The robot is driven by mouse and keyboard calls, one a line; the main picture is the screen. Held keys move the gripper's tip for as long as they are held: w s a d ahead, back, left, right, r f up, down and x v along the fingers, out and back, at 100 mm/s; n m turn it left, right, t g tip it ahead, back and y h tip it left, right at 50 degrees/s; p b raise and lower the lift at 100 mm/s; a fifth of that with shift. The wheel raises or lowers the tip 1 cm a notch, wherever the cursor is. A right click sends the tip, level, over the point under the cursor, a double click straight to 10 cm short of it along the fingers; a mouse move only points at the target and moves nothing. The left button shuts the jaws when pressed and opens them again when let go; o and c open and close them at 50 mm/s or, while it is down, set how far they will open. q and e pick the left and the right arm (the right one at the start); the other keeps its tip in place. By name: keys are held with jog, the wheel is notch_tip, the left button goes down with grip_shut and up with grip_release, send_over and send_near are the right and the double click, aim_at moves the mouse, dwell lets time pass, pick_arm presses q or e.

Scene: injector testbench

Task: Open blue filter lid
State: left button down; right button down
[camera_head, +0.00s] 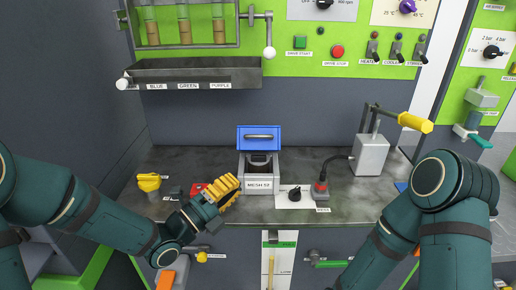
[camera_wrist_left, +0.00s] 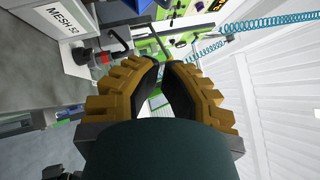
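The filter is a grey box labelled MESH 52 (camera_head: 259,185) in the middle of the bench. Its blue lid (camera_head: 261,140) stands raised at the back of the box, with a dark handle bar across it, and the box's dark opening shows below it. My left gripper (camera_head: 230,187), with yellow fingers, is just left of the box at its front and apart from the lid. In the left wrist view its fingers (camera_wrist_left: 164,66) have a gap between them with nothing held. The box's label also shows in the left wrist view (camera_wrist_left: 62,22). My right gripper is out of view.
A black knob (camera_head: 295,193) and a red-based device with a black hose (camera_head: 321,188) stand right of the box. A grey block with a yellow-handled lever (camera_head: 371,155) is further right. A yellow valve (camera_head: 149,182) is at left. A shelf (camera_head: 195,72) overhangs behind.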

aim_at(273, 139)
pick_arm(q)
jog(key=w+a+r+x, duration=0.1)
jog(key=a+x, duration=0.1)
jog(key=x, duration=1)
jog(key=shift+w, duration=0.45)
jog(key=shift+p, duration=0.35)
